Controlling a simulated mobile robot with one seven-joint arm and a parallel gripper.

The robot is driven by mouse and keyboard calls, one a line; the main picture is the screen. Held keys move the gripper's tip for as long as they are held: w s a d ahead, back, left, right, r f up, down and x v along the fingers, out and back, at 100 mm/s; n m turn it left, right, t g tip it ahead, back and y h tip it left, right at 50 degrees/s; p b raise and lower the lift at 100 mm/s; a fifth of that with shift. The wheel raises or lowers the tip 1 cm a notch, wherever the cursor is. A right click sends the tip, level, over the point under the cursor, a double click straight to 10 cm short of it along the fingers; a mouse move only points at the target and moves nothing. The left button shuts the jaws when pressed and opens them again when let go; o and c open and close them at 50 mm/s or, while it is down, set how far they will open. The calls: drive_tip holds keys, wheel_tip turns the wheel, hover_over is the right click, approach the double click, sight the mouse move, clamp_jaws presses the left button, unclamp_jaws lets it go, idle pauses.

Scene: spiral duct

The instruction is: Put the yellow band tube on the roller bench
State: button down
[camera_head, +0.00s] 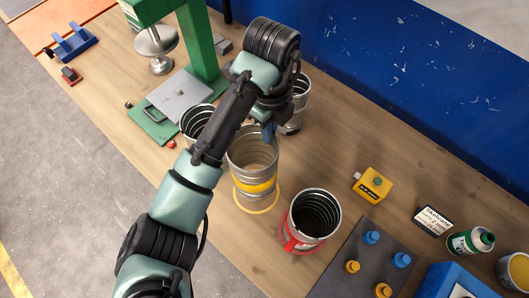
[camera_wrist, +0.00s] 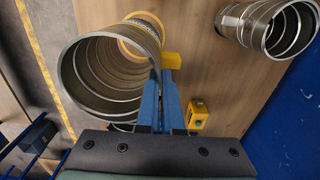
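The yellow band tube (camera_head: 253,154) is an open, ribbed metal tube with a yellow band. It stands upright at the yellow ring on the table in the head view; whether it touches the table is unclear. In the wrist view I look down into this tube (camera_wrist: 92,85). My gripper (camera_head: 269,132) is at its upper rim on the side toward the blue wall. In the wrist view, my blue fingers (camera_wrist: 160,95) are close together, one on each side of the thin tube wall, and appear shut on it. I cannot identify the roller bench with certainty.
A red band tube (camera_head: 313,215) stands close by at the right. Another metal tube (camera_head: 300,98) stands behind my gripper. A green press (camera_head: 199,45) is at the upper left, and a yellow button box (camera_head: 373,184) is at the right. The blue wall (camera_head: 400,75) borders the table.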

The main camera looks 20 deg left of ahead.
sight(269, 150)
drive_tip(key=shift+f+p, duration=1.1)
drive_tip(key=shift+f, duration=2.65)
drive_tip(key=shift+f, duration=0.15)
drive_tip(key=c, duration=1.1)
unclamp_jaws()
